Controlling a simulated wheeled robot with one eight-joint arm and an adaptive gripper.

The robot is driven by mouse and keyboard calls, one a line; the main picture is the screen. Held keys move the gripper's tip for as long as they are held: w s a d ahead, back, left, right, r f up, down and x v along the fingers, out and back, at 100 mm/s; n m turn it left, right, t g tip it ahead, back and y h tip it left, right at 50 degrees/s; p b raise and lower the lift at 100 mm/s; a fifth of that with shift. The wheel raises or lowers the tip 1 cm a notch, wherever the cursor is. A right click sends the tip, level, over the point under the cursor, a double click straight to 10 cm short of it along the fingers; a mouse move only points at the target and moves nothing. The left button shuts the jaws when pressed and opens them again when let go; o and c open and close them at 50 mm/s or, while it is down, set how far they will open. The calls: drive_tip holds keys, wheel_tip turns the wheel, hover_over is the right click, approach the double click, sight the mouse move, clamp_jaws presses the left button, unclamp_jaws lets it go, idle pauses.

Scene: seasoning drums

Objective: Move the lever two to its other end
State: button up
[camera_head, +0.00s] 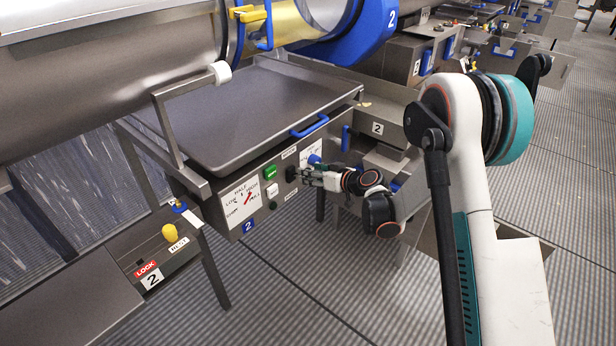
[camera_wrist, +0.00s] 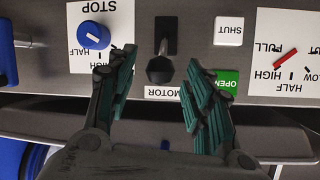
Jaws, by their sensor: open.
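A control panel marked with a blue 2 plate (camera_head: 249,226) fronts the steel tray in the head view. In the wrist view, which shows the panel upside down, a black lever (camera_wrist: 160,70) with a dark knob sits in a slot beside the MOTOR label. Its knob points toward the bottom of that view. My gripper (camera_wrist: 160,58) is open, its fingers on either side of the lever with gaps visible. In the head view my gripper (camera_head: 305,176) is at the panel front and partly hides it. Whether any finger touches the lever cannot be told.
On the panel are a green OPEN button (camera_head: 270,171), a white SHUT button (camera_head: 272,190) and a blue STOP knob (camera_wrist: 95,36). A blue handle (camera_head: 309,127) is above. A LOCK box (camera_head: 157,255) stands at lower left. The floor in front is clear.

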drive_tip(key=shift+b+x, duration=0.3)
drive_tip(key=shift+x, duration=1.05)
drive_tip(key=shift+c, duration=0.2)
clamp_jaws()
